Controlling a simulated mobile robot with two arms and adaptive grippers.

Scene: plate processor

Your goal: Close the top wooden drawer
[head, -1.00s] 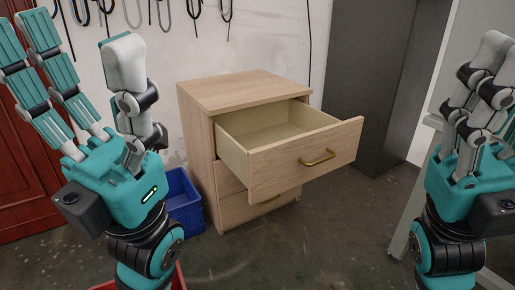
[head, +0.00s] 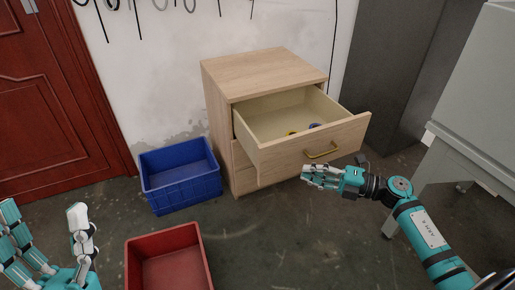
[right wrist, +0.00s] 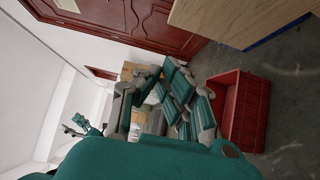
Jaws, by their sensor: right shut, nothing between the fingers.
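The top wooden drawer (head: 345,134) is pulled well out of the light wooden cabinet (head: 268,70). Its front has a brass handle (head: 322,151). A small yellow item (head: 292,133) and a small blue item (head: 314,126) lie inside it. My right gripper (head: 306,176) is shut and empty, just below and in front of the drawer front near the handle. I cannot tell whether it touches the drawer. Its teal and grey fingers also show in the right wrist view (right wrist: 178,103). My left gripper (head: 44,212) is open and empty at the lower left, far from the drawer.
A blue bin (head: 180,189) stands on the floor left of the cabinet. A red bin (head: 128,262) stands nearer, also seen in the right wrist view (right wrist: 233,78). A grey table (head: 450,150) is at the right. The floor before the cabinet is clear.

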